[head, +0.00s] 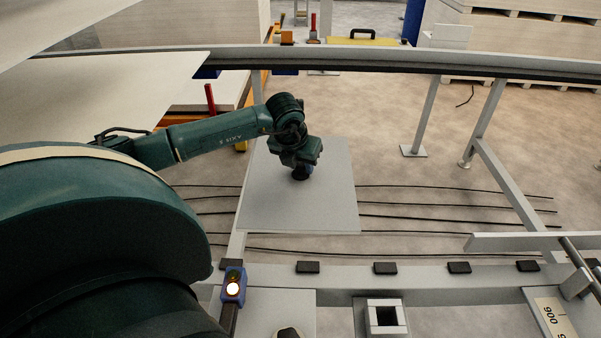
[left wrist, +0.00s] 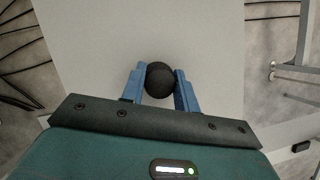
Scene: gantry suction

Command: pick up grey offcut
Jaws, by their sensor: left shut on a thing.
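The grey offcut (head: 325,205) is a flat, roughly square panel in the middle of the head view. It fills much of the upper left wrist view (left wrist: 95,50). My left gripper (head: 301,172) is over the panel's upper middle. In the left wrist view its two blue fingers (left wrist: 159,88) are shut on a black round knob (left wrist: 160,76), which stands in front of the panel's face. Whether the knob is fixed to the panel is hidden. I cannot tell what supports the panel from below. My right gripper is not in view.
A grey rail (head: 400,62) crosses behind the panel, with posts (head: 424,115) at right. Black cables (head: 450,205) run under and beside the panel. A beam with black pads (head: 385,268) lies in front. A large pale board (head: 90,92) is at left. Bare floor shows right of the panel.

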